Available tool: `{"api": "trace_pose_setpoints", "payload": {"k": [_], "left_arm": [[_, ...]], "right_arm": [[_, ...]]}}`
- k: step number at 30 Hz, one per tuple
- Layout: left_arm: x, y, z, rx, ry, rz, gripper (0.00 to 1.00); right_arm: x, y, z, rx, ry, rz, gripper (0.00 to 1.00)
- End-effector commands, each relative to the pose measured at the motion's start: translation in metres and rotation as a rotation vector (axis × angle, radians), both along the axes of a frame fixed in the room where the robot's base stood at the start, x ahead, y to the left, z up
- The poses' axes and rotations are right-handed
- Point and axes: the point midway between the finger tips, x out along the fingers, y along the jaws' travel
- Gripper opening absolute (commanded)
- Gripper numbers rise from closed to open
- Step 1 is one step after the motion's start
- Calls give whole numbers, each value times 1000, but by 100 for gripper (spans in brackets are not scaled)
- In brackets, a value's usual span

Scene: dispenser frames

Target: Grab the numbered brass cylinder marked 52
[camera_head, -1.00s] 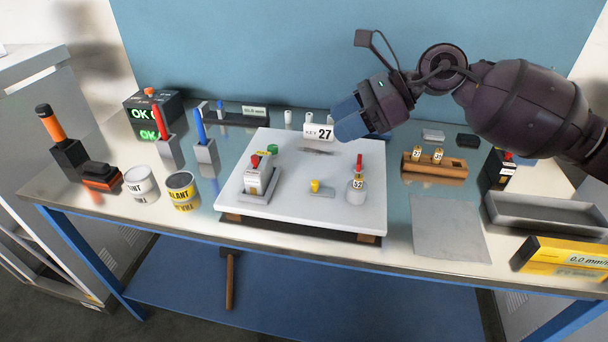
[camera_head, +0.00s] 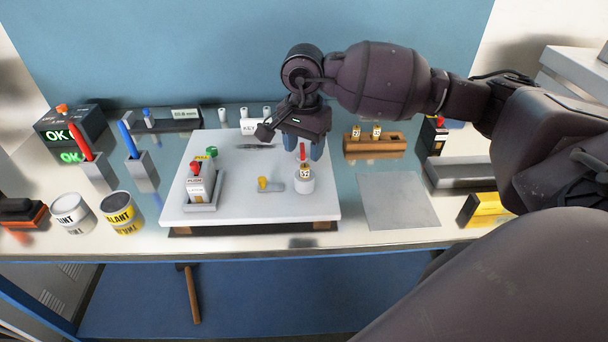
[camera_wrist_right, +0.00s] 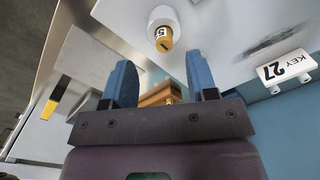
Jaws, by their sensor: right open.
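In the right wrist view the brass cylinder (camera_wrist_right: 163,40) shows a label starting with 5, beside the white holder (camera_wrist_right: 162,14). My right gripper (camera_head: 304,146) is open and empty, just behind and above the cylinder, its blue fingers apart. In the wrist view the fingers (camera_wrist_right: 162,80) point toward the cylinder without touching it. My left gripper is out of view.
The white board (camera_head: 240,205) also carries a grey switch block (camera_head: 200,190) and a yellow knob (camera_head: 264,183). A wooden block (camera_head: 372,147) with two brass cylinders stands to the right. A KEY 27 sign (camera_wrist_right: 286,68) stands at the board's back. A grey mat (camera_head: 398,200) lies clear.

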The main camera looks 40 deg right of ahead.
Motion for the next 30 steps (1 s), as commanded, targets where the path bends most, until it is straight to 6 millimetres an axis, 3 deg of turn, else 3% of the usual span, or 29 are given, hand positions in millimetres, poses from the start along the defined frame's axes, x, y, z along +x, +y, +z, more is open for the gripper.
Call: {"api": "trace_pose_setpoints", "payload": {"k": [10, 18, 28, 30], "left_arm": [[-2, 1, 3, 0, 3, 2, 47], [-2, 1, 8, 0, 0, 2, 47], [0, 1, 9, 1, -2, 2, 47], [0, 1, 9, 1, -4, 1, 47]], "right_arm": [[2, -2, -26, 1, 2, -3, 53], [7, -7, -60, 2, 1, -1, 53], [7, -7, -67, 2, -1, -1, 53], [7, -7, -67, 2, -1, -1, 45]]}}
